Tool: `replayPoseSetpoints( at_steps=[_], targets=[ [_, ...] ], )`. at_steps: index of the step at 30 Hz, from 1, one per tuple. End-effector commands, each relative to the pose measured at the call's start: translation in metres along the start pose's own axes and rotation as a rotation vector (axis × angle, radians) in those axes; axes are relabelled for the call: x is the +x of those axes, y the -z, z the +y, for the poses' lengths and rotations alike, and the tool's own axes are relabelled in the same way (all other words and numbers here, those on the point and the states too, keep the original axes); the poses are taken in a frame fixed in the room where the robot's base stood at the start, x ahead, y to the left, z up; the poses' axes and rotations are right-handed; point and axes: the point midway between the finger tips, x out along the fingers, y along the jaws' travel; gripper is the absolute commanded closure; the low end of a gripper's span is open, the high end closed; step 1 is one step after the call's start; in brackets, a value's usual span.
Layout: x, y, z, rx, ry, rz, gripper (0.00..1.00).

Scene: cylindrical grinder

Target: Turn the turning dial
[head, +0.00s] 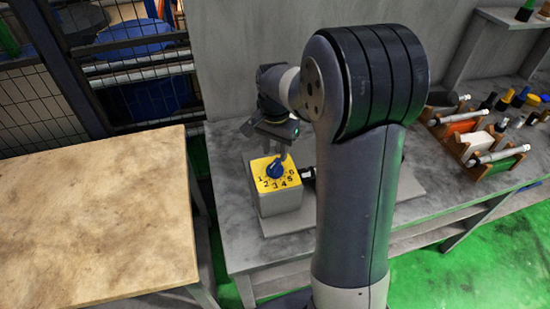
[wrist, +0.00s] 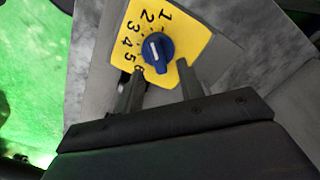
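The turning dial is a round blue knob (head: 276,169) with a white mark, on the yellow top face (head: 259,167) of a grey box (head: 281,203). Numbers 1 to 6 curve around one side of the knob. In the wrist view the knob (wrist: 154,51) lies just beyond my fingertips; I cannot tell for sure which number its mark points to. My gripper (head: 279,154) points down above the box. In the wrist view my gripper (wrist: 160,70) has its two fingers apart, with nothing held between them. Whether a fingertip touches the knob is unclear.
The box stands on a grey workbench (head: 236,209) against a grey wall. A rack (head: 477,143) of tools stands at the bench's right. A wooden-topped table (head: 95,215) at left is bare. A wire mesh fence (head: 40,110) stands behind it.

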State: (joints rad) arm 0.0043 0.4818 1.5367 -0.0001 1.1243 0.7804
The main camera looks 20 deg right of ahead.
Motion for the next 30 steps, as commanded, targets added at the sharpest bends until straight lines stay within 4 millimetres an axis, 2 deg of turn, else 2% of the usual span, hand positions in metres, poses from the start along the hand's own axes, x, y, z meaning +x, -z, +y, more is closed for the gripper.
replayPoseSetpoints(
  at_steps=[3, 9, 19, 30],
  targets=[
    [0.02, -0.001, 0.001, 0.0, -0.003, -0.003, 0.64],
    [0.04, 0.0, 0.0, 0.0, 0.0, 0.0, 0.64],
    [0.044, 0.0, 0.0, 0.0, 0.001, 0.001, 0.64],
    [0.044, 0.0, 0.0, 0.0, 0.001, 0.001, 0.93]
  ],
)
